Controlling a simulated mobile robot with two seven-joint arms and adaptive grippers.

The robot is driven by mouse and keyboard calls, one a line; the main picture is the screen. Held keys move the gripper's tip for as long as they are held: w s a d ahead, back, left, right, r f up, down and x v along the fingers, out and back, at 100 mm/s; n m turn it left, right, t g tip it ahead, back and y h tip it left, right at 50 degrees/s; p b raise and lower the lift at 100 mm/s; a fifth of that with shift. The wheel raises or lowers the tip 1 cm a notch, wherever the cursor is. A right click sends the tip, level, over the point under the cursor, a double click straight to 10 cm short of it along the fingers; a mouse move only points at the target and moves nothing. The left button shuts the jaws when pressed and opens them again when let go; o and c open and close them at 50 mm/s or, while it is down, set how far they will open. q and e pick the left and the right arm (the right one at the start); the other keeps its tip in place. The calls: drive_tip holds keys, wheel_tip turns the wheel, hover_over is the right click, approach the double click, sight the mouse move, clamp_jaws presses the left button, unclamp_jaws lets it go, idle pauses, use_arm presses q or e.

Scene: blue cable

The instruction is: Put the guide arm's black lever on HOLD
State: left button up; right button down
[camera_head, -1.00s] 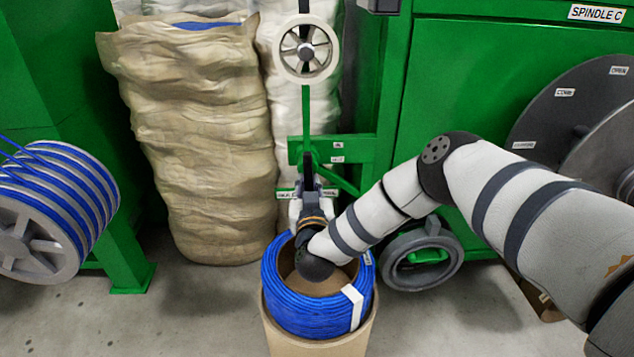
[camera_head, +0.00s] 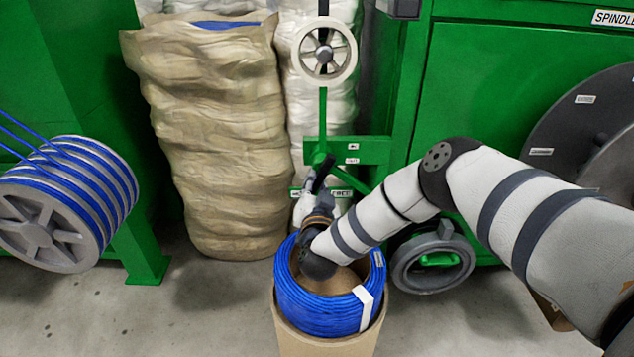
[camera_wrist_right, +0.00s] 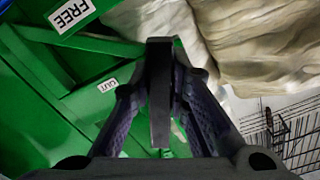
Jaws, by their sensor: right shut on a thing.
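The black lever (camera_head: 324,172) hangs below the guide wheel on the green guide arm (camera_head: 322,115). It is tilted, its upper end to the right and its lower end to the left. My right gripper (camera_head: 311,188) is at its lower part. In the right wrist view the lever (camera_wrist_right: 160,95) stands between the two fingers, which are shut on it. A FREE label (camera_head: 342,193) shows to the right of the lever and also in the wrist view (camera_wrist_right: 72,14). Another label (camera_head: 296,192) to the left is partly hidden and unreadable. My left gripper is not in view.
A blue cable coil (camera_head: 318,311) sits in a cardboard drum (camera_head: 325,345) under my right forearm. A large wrapped sack (camera_head: 215,130) stands left of the guide arm, and a blue cable reel (camera_head: 60,225) is farther left.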

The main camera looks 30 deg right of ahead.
idle(0.3)
drive_tip(key=c, duration=1.5)
unclamp_jaws()
drive_tip(key=v, duration=0.7)
drive_tip(key=shift+s+a, duration=0.2)
drive_tip(key=shift+s, duration=0.05)
